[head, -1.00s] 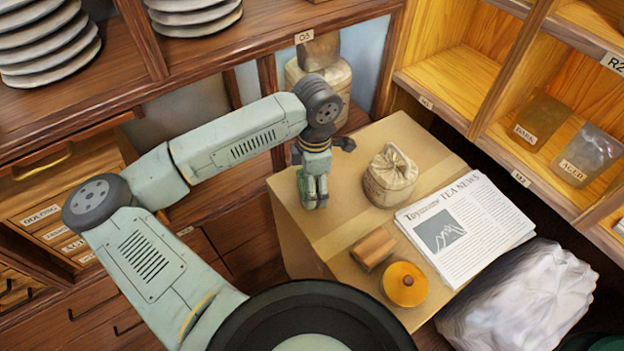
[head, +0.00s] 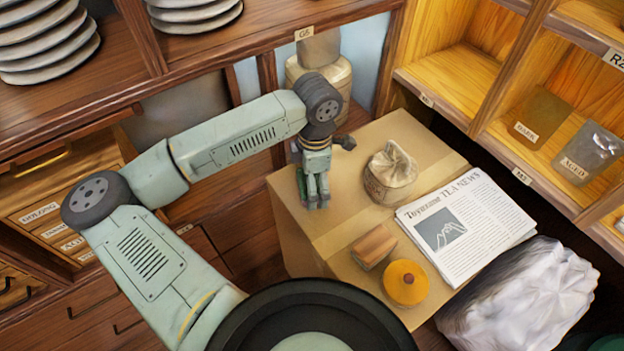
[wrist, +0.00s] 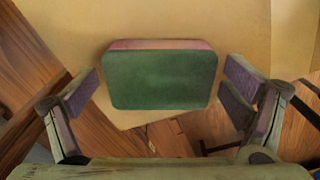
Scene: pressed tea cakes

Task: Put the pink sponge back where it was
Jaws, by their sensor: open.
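The sponge (wrist: 160,80) shows a green face and a thin pink strip along its far side in the wrist view. It appears to lie near an edge of the cardboard box (head: 345,205). My gripper (wrist: 160,92) is open, with one finger on each side of the sponge and a visible gap on both sides. In the head view my gripper (head: 317,195) points down over the left part of the box top. Only a sliver of green shows beside it there; the rest of the sponge is hidden.
On the box, right of my gripper, are a tied cloth bag (head: 390,178), a wooden block (head: 374,247), a round orange item (head: 405,284) and a newspaper (head: 465,228). Shelves (head: 530,165) stand at right. A white crumpled bundle (head: 520,300) lies at lower right.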

